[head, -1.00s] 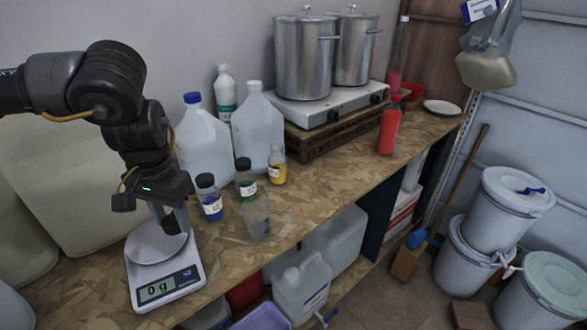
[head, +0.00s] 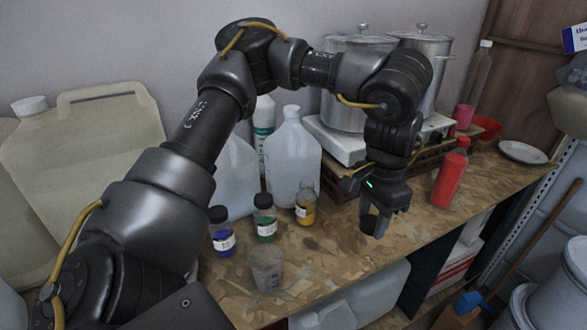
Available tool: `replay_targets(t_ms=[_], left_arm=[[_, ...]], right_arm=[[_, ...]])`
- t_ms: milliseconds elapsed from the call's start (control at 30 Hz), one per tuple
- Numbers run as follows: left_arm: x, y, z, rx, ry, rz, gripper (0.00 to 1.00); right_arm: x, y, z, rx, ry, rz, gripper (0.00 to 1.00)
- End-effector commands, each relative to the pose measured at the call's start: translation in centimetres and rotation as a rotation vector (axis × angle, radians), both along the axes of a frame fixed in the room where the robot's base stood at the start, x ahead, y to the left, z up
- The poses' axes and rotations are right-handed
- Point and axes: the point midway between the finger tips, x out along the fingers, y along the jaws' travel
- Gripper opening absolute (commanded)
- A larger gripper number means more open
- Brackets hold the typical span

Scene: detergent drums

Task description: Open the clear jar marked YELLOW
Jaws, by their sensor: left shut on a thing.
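The clear jar marked YELLOW (head: 306,207) stands upright on the workbench with yellow contents and a white label. Its clear neck shows without a black lid. My left gripper (head: 376,224) is to the right of the jar, apart from it and above the bench. It is shut on a small dark thing that looks like a black lid; the fingers mostly hide it. My right gripper is not in view.
A blue jar (head: 222,232) and a green jar (head: 265,219), both black-capped, stand left of the yellow one. An empty clear cup (head: 267,270) is in front. A red bottle (head: 450,174) stands to the right. Free bench lies around the gripper.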

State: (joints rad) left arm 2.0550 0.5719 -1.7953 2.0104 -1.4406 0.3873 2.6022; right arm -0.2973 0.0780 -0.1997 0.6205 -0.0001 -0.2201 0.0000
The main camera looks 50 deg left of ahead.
Motion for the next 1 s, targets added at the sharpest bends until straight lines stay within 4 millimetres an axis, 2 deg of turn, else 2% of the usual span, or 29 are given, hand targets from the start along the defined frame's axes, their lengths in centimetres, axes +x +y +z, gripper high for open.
replay_targets(t_ms=[167, 800, 1000], left_arm=[[-0.3, 1.2, 0.0, 0.003, -0.001, -0.349, 0.13], [-3.2, 7.8, -0.4, 0.006, 0.019, -2.215, 0.13], [-4.1, 9.2, -0.6, 0.001, 0.025, -2.698, 0.13]], right_arm=[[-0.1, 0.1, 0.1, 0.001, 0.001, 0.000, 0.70], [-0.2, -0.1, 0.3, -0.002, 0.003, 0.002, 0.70], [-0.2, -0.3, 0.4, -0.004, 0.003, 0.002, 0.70]])
